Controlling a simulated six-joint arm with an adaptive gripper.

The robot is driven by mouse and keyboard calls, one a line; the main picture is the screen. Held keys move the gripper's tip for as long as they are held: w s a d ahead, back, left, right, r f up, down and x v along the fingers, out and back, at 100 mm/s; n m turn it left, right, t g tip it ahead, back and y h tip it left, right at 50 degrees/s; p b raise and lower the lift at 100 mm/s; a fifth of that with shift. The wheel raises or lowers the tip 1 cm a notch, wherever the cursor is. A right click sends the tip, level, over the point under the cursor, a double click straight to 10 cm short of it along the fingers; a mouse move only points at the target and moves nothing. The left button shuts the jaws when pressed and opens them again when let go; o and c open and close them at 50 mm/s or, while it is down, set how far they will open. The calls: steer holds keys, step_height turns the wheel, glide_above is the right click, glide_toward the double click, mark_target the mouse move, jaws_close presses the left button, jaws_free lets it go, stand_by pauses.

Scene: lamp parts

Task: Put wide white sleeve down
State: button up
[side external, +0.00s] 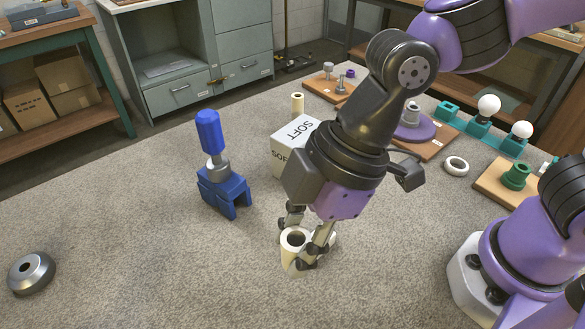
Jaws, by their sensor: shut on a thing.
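The wide white sleeve (290,262) is a short cream cylinder with an open hole in its top. It stands upright between the fingertips of my gripper (297,245), which points down and is shut on it. The sleeve is low over the grey carpet-like surface, and I cannot tell whether its base touches. The fingers hide part of its right side. Part of a pale round thing (333,239) shows just behind the right finger, mostly hidden.
A blue holder (224,191) with a blue-handled part stands left, near a white SOFT box (283,148). A narrow cream cylinder (297,103) stands behind. A white ring (456,167) and boards with parts lie right. A metal disc (31,273) lies far left. The front middle is clear.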

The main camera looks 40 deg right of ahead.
steer(key=s+a+n+g, duration=0.1)
steer(key=s+a+n, duration=0.3)
steer(key=s, duration=0.5)
steer(key=w+f, duration=0.2)
steer(key=w, duration=0.1)
steer(key=w+f, duration=0.2)
steer(key=w, duration=0.2)
steer(key=w+f, duration=0.3)
steer(key=w, duration=0.1)
steer(key=shift+w, duration=0.1)
steer(key=shift+a+f, duration=0.1)
steer(key=shift+f, duration=1.9)
steer(key=shift+f, duration=0.1)
steer(key=o, duration=1.1)
steer(key=shift+c, duration=0.2)
